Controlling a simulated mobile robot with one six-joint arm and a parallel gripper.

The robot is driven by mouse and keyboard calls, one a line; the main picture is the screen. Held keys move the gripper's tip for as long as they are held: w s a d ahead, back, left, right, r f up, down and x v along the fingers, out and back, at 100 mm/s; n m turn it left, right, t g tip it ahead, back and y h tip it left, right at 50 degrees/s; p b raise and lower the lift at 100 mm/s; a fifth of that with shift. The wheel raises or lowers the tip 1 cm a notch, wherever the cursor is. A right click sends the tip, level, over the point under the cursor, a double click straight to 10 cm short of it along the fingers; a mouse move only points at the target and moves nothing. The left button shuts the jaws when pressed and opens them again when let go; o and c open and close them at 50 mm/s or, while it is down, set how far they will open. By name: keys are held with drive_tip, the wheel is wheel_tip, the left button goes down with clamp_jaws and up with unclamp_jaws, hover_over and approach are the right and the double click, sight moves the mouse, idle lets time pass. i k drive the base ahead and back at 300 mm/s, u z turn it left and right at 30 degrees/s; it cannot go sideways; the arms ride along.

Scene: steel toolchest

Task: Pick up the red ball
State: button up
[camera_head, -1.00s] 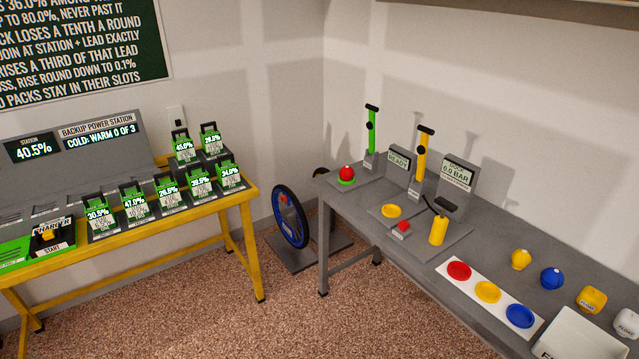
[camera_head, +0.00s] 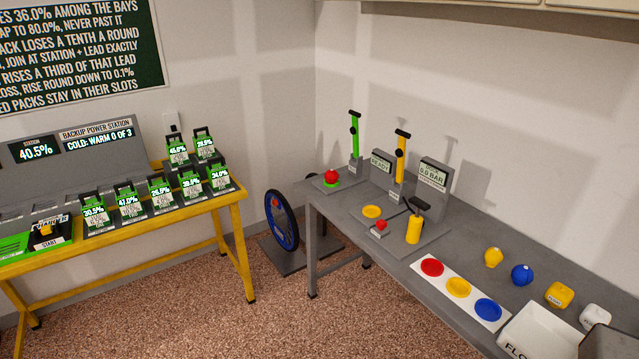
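The red ball (camera_head: 331,176) sits on a green ring at the far left end of the grey workbench (camera_head: 330,205), in front of the green upright lever. It is upright and nothing touches it from above. My gripper is not in view. A dark grey shape at the bottom right corner of the picture is cut off, and I cannot tell what it is.
A yellow pump (camera_head: 414,228) and a small red button (camera_head: 380,225) stand right of the ball. Coloured discs lie on a white strip (camera_head: 470,300). A yellow ball (camera_head: 493,257) and blue ball (camera_head: 522,275) lie farther right.

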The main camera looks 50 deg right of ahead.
sight(331, 177)
drive_tip(key=z, duration=0.55)
drive_tip(key=i, duration=1.15)
drive_tip(key=u, duration=0.4)
drive_tip(key=k, duration=0.95)
drive_tip(key=z, duration=0.1)
drive_tip(key=i, duration=0.25)
